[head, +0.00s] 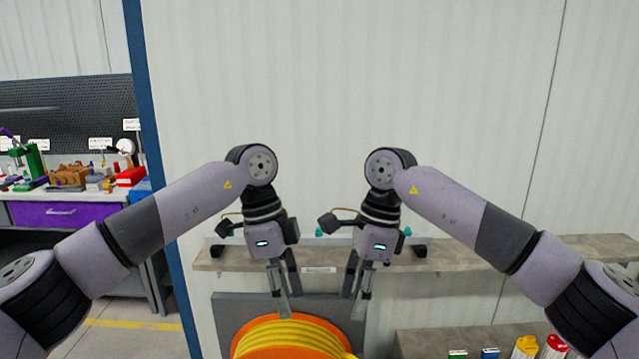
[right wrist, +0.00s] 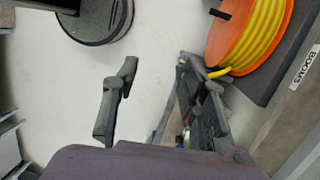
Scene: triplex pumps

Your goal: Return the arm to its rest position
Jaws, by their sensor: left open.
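My left gripper (head: 284,296) hangs pointing down in the middle of the head view, in front of the wall shelf and over the top of the orange and yellow hose reel. Its fingers are apart and I see nothing between them. My right gripper (head: 358,290) hangs beside it, also pointing down. In the right wrist view my right gripper (right wrist: 160,98) has its two fingers wide apart, with pale floor between them and no object held. Both arms are bent at the elbow and come in from the sides.
A wall shelf (head: 450,258) runs behind both grippers. The hose reel (head: 290,340) on a grey panel (head: 232,305) is below them. A lower shelf with small coloured containers (head: 526,345) is at bottom right. A cluttered workbench (head: 75,212) with a purple drawer stands at left.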

